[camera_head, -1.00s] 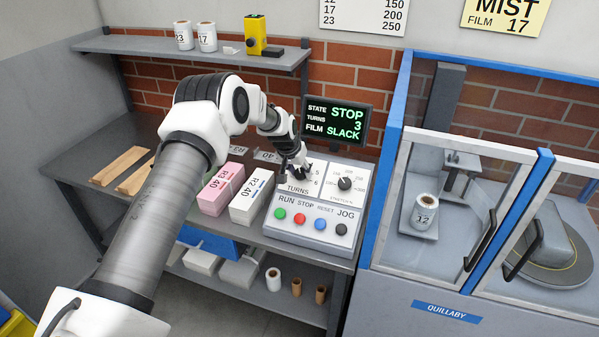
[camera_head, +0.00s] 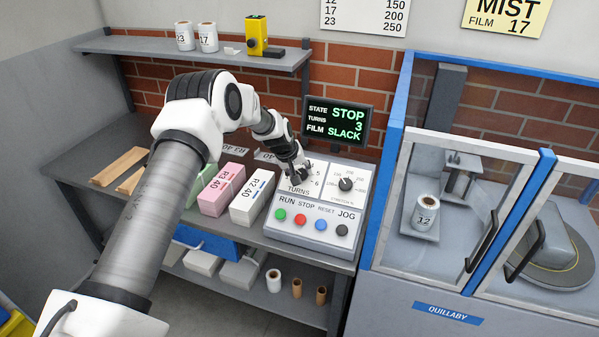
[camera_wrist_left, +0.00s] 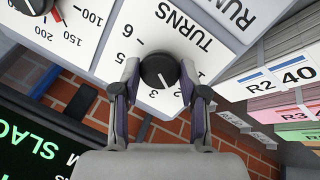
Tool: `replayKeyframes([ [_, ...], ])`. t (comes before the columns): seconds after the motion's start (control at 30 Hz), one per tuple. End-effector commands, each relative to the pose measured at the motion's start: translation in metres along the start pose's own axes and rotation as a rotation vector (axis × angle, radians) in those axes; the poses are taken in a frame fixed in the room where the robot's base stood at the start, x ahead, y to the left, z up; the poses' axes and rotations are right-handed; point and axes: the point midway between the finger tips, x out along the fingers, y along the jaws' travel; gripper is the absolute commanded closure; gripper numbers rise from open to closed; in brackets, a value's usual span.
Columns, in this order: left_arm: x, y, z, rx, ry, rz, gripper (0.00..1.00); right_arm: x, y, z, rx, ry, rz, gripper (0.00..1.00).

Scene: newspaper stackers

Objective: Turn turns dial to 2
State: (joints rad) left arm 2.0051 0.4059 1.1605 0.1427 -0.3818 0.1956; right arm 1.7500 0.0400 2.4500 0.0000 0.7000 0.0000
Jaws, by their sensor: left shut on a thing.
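The black turns dial (camera_wrist_left: 160,71) sits on the white TURNS plate of the control box. My left gripper (camera_wrist_left: 160,74) is shut on it, one finger on each side, in the left wrist view. The dial's white mark points toward the lower edge, near the 3 and the figure beside it. In the head view my left gripper (camera_head: 298,176) covers most of the dial. The screen (camera_head: 337,121) reads STOP, TURNS 3, FILM SLACK. My right gripper is not in view.
The stretch dial (camera_head: 345,184) is just right of the turns dial. RUN, STOP, RESET and JOG buttons (camera_head: 300,219) line the box's front. Pink (camera_head: 222,189) and white (camera_head: 252,196) paper stacks stand to its left. A glazed blue-framed machine (camera_head: 384,190) is on the right.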

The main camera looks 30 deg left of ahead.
Motion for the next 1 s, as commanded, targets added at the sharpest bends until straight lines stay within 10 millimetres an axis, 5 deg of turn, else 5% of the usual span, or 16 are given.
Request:
replayKeyframes([
  [0.23,0.001,0.000,0.002,0.001,-0.005,-0.002,0.92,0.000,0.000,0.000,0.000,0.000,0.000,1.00],
  [0.27,0.001,0.000,0.002,0.001,-0.005,-0.002,0.54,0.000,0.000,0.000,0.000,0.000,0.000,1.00],
  [0.33,0.001,0.000,0.002,0.002,-0.004,-0.002,0.34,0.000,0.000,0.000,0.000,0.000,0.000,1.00],
  [0.73,-0.010,0.001,-0.001,0.002,0.000,0.001,0.34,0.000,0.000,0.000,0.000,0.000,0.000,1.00],
  [1.0,-0.073,0.002,0.000,0.003,-0.001,0.003,0.34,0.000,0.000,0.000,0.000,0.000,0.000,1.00],
])
